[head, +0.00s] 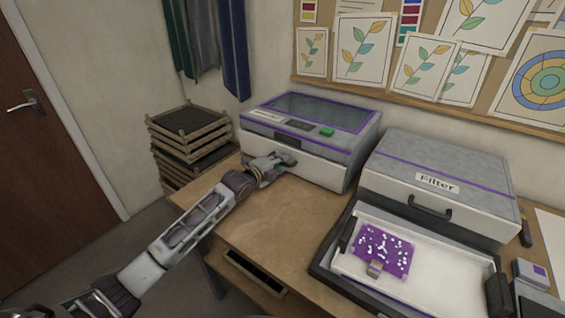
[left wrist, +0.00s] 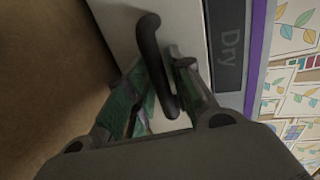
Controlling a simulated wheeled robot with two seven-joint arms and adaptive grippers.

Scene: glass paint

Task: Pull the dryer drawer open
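The dryer (head: 360,127) is a grey box with a purple-trimmed glass top and a green button, standing at the back left of the workbench. Its white drawer front (head: 318,171) looks pushed in, with no open gap that I can see. The drawer's dark bar handle (left wrist: 149,38) shows in the left wrist view beside the panel marked "Dry" (left wrist: 228,45). My left gripper (head: 272,164) is at the drawer front. In the left wrist view its fingers (left wrist: 163,72) close on the handle from both sides. My right gripper is not in view.
A grey box marked "Filter" (head: 395,165) stands right of the dryer. In front of it, a white tray (head: 440,288) holds a purple piece with white spots (head: 382,250). Stacked frames (head: 190,125) stand left of the bench. Bare wood (head: 275,225) lies before the dryer.

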